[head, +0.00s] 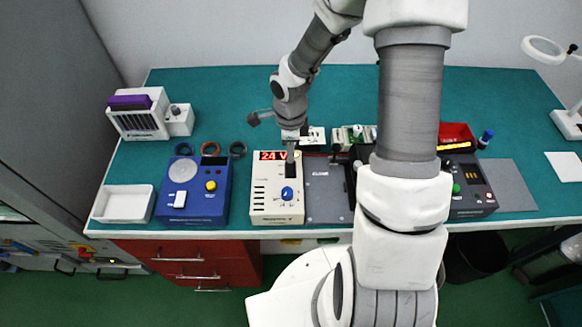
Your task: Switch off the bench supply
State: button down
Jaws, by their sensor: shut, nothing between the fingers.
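The bench supply (261,205) is a cream box near the front edge of the green bench. Its red display is lit and seems to read 24 V; my gripper covers part of it. A blue knob (287,194) sits on its lower right face, with vents on the left. My gripper (290,174) is shut and empty, pointing down over the supply, just behind the knob in the picture. I cannot tell whether the fingertips touch the supply. A power switch is not clearly visible.
A blue device (193,203) with a white switch and yellow button stands left of the supply, beside a white tray (122,204). A grey panel (326,188) adjoins on the right. My arm hides part of the right side. The bench's back is mostly clear.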

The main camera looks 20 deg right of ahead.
jog(key=shift+f+b, duration=0.9)
jog(key=shift+b, duration=0.1)
dwell(0.4)
jog(key=shift+r+p, duration=2.1)
jog(key=shift+r, duration=1.4)
